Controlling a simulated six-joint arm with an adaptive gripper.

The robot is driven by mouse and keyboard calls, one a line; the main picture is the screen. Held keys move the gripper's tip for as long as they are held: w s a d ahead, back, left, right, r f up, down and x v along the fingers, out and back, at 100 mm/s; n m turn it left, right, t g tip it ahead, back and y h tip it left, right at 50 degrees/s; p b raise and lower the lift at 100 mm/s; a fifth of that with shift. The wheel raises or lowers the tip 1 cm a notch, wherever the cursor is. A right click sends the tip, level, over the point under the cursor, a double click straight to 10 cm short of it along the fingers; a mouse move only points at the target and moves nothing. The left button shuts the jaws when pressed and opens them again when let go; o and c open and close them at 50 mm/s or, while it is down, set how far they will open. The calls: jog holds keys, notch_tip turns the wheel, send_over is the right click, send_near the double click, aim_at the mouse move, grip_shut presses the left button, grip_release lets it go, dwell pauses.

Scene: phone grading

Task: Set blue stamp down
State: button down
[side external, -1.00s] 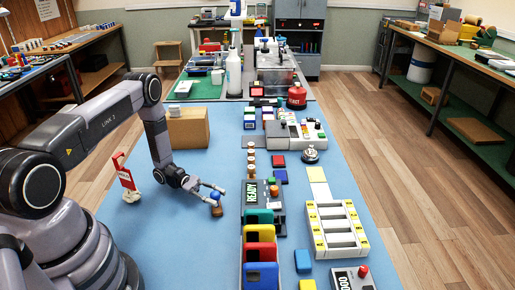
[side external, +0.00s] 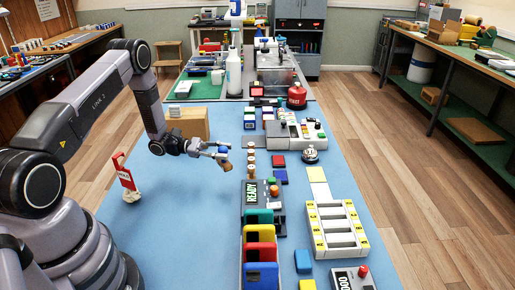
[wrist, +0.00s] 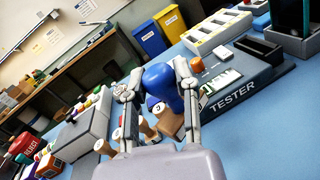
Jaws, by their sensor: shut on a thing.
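The blue stamp (side external: 227,166) has a rounded blue handle and a wooden lower part. My gripper (side external: 222,153) is shut on it and holds it above the blue mat (side external: 190,230), left of a row of wooden-handled stamps (side external: 251,160). In the wrist view, the stamp's blue handle (wrist: 160,82) is between the two fingers of my gripper (wrist: 158,85), tilted in the picture. The stamps in the row (wrist: 103,147) show to its lower left, partly hidden by my fingers.
The tester (side external: 262,193) reading READY stands right of the stamp; its label shows in the wrist view (wrist: 235,93). The mat's left middle is clear.

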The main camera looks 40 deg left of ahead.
jog(key=w+a+r+n+t+y, duration=0.1)
jog(key=w+a+n+t+y, duration=0.65)
jog(key=w+a, duration=0.4)
jog(key=shift+g+y, duration=0.25)
jog(key=shift+y, duration=0.2)
jog(key=shift+s+a+f, duration=0.15)
jog(key=shift+a+f, duration=0.2)
jog(key=shift+f, duration=1.25)
jog(key=shift+s+a+f, duration=0.15)
jog(key=shift+a+f, duration=0.15)
jog(key=shift+f, duration=1.3)
jog(key=shift+s+a+f, duration=0.15)
jog(key=shift+a+f, duration=0.2)
jog(key=shift+f, duration=1.25)
jog(key=shift+f, duration=0.1)
jog(key=c, duration=0.8)
grip_release()
